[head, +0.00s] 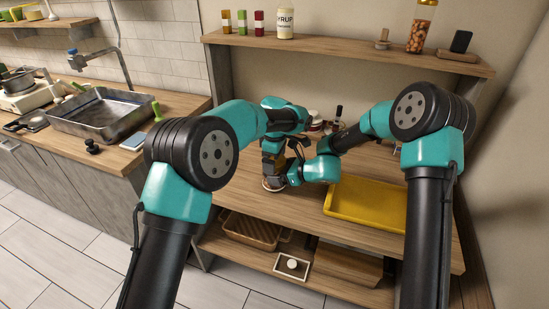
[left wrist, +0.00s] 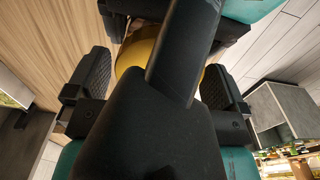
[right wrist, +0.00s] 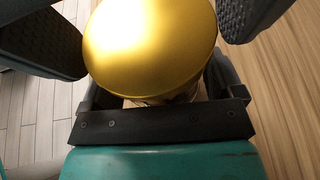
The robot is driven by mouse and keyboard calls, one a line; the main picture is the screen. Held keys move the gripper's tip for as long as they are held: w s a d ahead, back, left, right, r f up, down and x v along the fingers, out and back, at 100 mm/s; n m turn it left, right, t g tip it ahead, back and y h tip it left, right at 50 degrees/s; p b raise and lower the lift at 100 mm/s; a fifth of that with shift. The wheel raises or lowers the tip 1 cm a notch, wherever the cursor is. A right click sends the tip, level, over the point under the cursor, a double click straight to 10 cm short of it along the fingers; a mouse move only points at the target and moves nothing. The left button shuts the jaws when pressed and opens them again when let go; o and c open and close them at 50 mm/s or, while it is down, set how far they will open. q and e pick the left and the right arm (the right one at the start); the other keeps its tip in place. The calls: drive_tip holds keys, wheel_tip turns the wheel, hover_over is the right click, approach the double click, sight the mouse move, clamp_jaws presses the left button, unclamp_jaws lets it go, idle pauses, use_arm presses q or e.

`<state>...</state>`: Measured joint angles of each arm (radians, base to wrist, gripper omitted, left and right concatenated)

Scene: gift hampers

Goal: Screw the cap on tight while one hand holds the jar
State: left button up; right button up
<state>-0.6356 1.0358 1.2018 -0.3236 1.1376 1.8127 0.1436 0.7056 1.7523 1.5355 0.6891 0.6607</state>
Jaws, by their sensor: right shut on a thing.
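The jar (head: 271,186) stands on the wooden counter in the head view, mostly hidden by my two grippers; only a bit of its lower part shows. Its round gold cap (right wrist: 150,40) fills the middle of the right wrist view, with a sliver of jar below it. The cap also shows between my left fingers in the left wrist view (left wrist: 135,57), partly covered by a dark part. My right gripper (head: 282,180) is shut on the jar, below the cap. My left gripper (head: 272,163) is above, open, with one finger on each side of the cap.
A yellow tray (head: 366,219) lies right of the grippers. Small jars and a dark bottle (head: 338,113) stand behind them. A metal sink (head: 103,113) is at left.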

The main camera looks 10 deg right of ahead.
use_arm(q)
drive_tip(key=c, duration=0.7)
drive_tip(key=shift+m, duration=1.7)
drive_tip(key=o, duration=0.8)
drive_tip(key=shift+c, duration=0.2)
drive_tip(key=shift+r, duration=0.1)
drive_tip(key=shift+r, duration=2.15)
drive_tip(key=shift+r, duration=0.15)
